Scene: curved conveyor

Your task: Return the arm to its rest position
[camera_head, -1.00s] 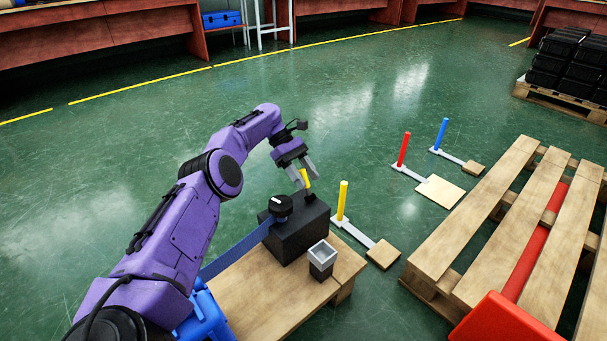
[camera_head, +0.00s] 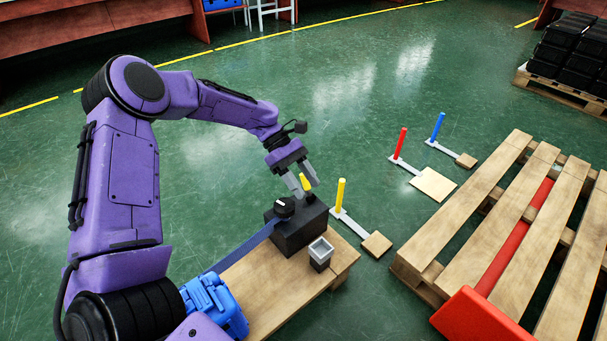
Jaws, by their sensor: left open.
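My left arm (camera_head: 118,165) is purple and comes in from the left, its elbow raised high. My left gripper (camera_head: 305,189) points down and is open, just above the black box (camera_head: 298,232) on the wooden table. A short yellow piece (camera_head: 306,182) shows at the fingertips, above a dark holder on the box. I cannot tell whether the fingers touch it. My right arm and gripper are not in the picture.
Yellow (camera_head: 340,196), red (camera_head: 400,143) and blue (camera_head: 437,127) posts stand on the floor. A pallet (camera_head: 470,232) with a red part lies at right.

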